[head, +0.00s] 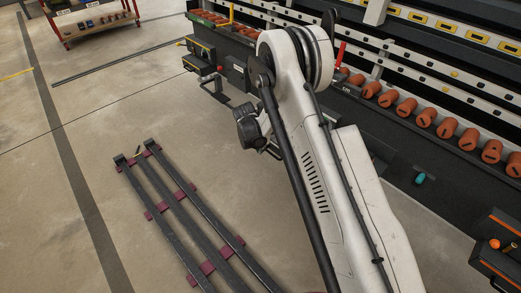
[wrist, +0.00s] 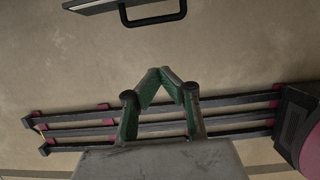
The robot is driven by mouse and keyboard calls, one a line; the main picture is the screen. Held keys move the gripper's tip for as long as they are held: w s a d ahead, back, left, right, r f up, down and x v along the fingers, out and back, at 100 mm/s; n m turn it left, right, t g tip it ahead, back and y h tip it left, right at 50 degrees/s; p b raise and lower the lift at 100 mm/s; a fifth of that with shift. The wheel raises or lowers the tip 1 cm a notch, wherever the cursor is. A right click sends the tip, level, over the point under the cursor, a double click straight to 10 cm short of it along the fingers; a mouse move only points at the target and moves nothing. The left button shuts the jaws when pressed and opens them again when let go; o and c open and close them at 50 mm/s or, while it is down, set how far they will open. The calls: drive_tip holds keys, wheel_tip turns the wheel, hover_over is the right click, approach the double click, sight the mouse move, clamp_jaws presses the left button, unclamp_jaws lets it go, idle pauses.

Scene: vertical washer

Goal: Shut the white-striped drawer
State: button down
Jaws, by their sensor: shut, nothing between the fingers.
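In the wrist view, a drawer front (wrist: 100,5) with a pale edge and a dark bar handle (wrist: 155,20) enters at the top. It is cut off by the frame, so I cannot tell how far it stands open. In the head view, a dark drawer with a handle (head: 214,82) sticks out low at the washer's left end; its stripe is too small to make out. My gripper (wrist: 165,72) is shut and empty, its fingertips meeting below the handle in the wrist view and apart from it. In the head view my arm hides its fingers.
A floor rack of dark rails (head: 185,215) with maroon cross pieces lies left of my arm. The washer's long rail with orange rollers (head: 425,117) runs along the right. Orange-striped drawers (head: 500,262) sit at lower right. A red cart (head: 90,20) stands far left. Open floor lies between.

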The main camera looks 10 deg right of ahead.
drive_tip(key=w+d+f+b, duration=0.3)
drive_tip(key=d+f, duration=0.2)
drive_tip(key=f, duration=0.2)
drive_tip(key=shift+f+b, duration=0.2)
drive_tip(key=shift+b, duration=0.1)
drive_tip(key=shift+w, duration=0.1)
